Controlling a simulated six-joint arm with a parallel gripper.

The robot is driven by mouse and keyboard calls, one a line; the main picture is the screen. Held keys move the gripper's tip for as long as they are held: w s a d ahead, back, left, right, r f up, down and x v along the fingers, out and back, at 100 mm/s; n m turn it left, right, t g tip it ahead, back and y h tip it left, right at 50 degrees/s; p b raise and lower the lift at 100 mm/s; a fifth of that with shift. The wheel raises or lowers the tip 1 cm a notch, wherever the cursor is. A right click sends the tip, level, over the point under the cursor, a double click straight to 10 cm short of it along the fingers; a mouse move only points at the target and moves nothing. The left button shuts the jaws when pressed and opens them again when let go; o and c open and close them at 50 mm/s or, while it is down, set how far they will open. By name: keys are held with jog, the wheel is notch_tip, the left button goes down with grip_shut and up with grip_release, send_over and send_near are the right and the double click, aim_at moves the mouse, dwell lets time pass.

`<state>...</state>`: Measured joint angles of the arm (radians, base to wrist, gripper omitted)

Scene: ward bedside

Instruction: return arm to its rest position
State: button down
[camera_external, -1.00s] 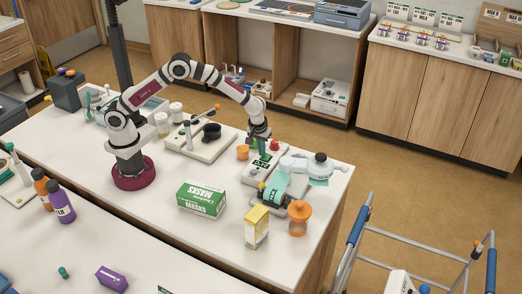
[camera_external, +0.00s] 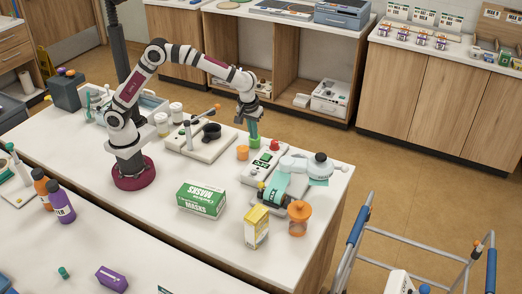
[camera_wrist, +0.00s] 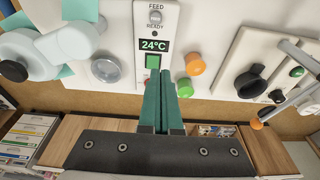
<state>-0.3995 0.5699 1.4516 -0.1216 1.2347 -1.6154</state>
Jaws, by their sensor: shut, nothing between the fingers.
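My gripper (camera_external: 254,138) points down above the far side of the white bench, its green fingers closed together with nothing between them. In the wrist view the shut fingers (camera_wrist: 163,100) reach toward a white device (camera_wrist: 156,22) with a FEED button and a 24°C display. In the external view the fingertips are close to a green round thing near that device (camera_external: 262,165); I cannot tell if they touch it. My arm is bent, with its elbow raised high over the bench.
A masks box (camera_external: 201,200), a yellow box (camera_external: 256,226) and an orange jar (camera_external: 299,218) are nearer the front.

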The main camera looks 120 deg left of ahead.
jog(key=s+d+r+m, duration=0.3)
jog(key=s+d+m, duration=0.5)
jog(key=s, duration=0.1)
jog(key=s+d+r+m, duration=0.4)
jog(key=s+d+m, duration=0.3)
jog(key=s, duration=0.2)
jog(key=s+d+f+m, duration=0.3)
jog(key=s+m, duration=0.5)
jog(key=s, duration=0.2)
jog(key=shift+s+d+f+m+h, duration=0.15)
jog(key=shift+s+d+m+h, duration=0.15)
jog(key=shift+s+d, duration=0.1)
dwell(0.7)
